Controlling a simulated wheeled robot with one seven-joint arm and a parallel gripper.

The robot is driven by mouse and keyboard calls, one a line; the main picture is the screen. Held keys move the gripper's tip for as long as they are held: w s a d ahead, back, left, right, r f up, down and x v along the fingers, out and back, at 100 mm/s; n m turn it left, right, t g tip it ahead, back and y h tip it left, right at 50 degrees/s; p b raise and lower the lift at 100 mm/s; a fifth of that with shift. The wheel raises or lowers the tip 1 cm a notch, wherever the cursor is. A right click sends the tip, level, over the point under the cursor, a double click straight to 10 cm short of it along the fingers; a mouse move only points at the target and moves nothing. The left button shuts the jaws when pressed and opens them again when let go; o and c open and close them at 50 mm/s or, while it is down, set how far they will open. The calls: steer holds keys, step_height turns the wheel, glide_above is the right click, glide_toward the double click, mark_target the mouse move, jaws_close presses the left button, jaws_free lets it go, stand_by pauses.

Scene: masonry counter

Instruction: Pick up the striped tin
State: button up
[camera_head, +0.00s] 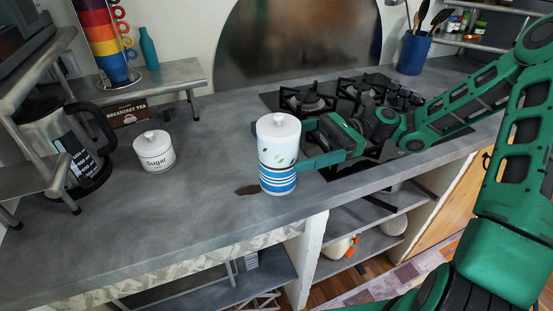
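The striped tin (278,178) stands upright on the grey counter near its front edge. It is tall and white, with a knobbed white lid, small green leaf marks and blue stripes round its lower part. My green gripper (300,146) comes in from the right, its fingers apart. The near finger reaches the tin's right side. The far finger passes behind the tin, and a dark bit shows beyond its left edge. The tin partly hides the fingertips, so contact is unclear.
A white sugar jar (154,152) stands to the left, with a coffee press (62,145) beyond it. A black gas hob (345,100) lies behind my gripper. A small metal shelf (165,78) holds colourful stacked cups. Counter between the sugar jar and tin is clear.

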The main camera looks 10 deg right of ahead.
mark_target(261, 154)
steer(key=x, duration=0.4)
steer(key=shift+s+a+r, duration=0.1)
steer(key=shift+a, duration=0.1)
steer(key=c, duration=1.2)
steer(key=shift+r, duration=0.2)
